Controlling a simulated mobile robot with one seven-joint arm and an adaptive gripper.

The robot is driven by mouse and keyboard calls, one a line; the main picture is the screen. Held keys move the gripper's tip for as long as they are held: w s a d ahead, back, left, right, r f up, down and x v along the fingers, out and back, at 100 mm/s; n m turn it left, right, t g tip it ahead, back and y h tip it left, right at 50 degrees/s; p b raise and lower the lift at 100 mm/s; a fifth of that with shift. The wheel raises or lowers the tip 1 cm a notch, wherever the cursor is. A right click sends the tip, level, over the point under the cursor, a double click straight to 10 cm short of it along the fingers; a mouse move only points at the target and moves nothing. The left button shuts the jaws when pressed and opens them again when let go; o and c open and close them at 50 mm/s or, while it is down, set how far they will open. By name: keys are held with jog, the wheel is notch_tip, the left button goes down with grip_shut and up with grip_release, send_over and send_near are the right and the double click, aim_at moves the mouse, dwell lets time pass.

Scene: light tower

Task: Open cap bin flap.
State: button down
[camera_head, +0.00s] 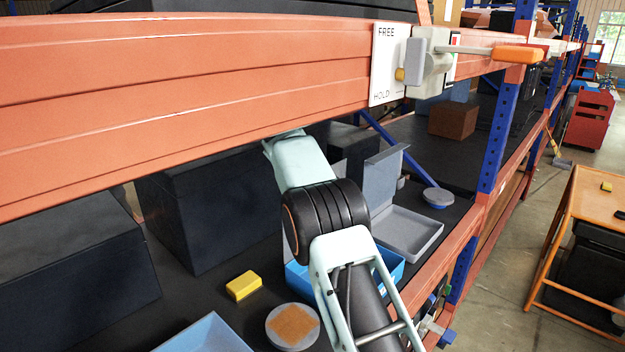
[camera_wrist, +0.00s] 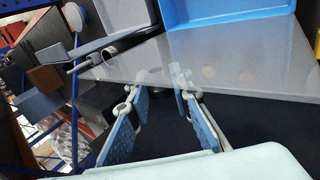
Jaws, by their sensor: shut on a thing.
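In the wrist view a grey, see-through-looking panel (camera_wrist: 235,62), which I take for the flap, lies in front of a blue bin (camera_wrist: 215,14). My gripper (camera_wrist: 160,80) has its two blue-padded fingers at the panel's near edge, with the tips showing faintly over it. It is shut on the panel, though the exact contact is hard to see. In the head view a grey tray (camera_head: 410,232) has a raised grey lid (camera_head: 383,178). A blue bin (camera_head: 390,266) is partly hidden behind my arm. My gripper is hidden in that view.
An orange beam (camera_head: 180,85) crosses above the shelf and carries a FREE/HOLD lever (camera_head: 432,62). Dark boxes (camera_head: 215,205) stand behind my arm. A yellow block (camera_head: 243,286), a round grey disc (camera_head: 292,327) and another blue tray (camera_head: 205,336) are in front.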

jog(key=shift+f, duration=0.1)
dwell(0.4)
jog(key=c, duration=1.7)
grip_release()
jog(key=shift+w, duration=0.1)
jog(key=shift+v, duration=6.05)
